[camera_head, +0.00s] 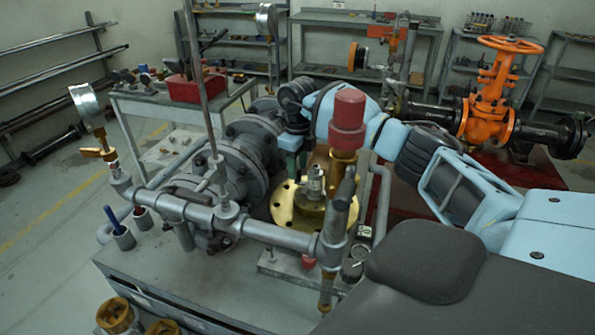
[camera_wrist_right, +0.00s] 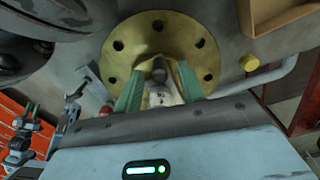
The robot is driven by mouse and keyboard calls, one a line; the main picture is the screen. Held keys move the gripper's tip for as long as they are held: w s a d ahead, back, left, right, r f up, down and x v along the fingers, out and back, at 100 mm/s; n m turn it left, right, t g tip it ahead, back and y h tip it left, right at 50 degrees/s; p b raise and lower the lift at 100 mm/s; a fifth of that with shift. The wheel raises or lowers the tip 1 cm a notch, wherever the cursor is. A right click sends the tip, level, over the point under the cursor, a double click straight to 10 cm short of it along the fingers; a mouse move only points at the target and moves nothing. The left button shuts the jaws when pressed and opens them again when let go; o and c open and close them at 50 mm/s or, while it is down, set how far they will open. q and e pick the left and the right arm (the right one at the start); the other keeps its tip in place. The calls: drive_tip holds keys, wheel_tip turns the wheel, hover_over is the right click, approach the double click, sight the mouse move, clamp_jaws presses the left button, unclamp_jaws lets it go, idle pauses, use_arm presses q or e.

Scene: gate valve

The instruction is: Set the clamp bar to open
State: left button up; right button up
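A round brass flange (camera_head: 284,209) with bolt holes lies in the middle of the pipework, and a small grey metal fitting (camera_head: 314,184) stands at its centre. I cannot tell for sure which part is the clamp bar. My left gripper is out of view.
A brass post with a red cap (camera_head: 347,120) stands close to my right arm. Grey pipes (camera_head: 280,236) with a gauge (camera_head: 85,105) run across the front. An orange handwheel valve (camera_head: 490,95) stands at the right. A red toolbox (camera_head: 196,88) sits on a bench behind.

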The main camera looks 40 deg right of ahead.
drive_tip(key=shift+f, duration=1.15)
clamp_jaws()
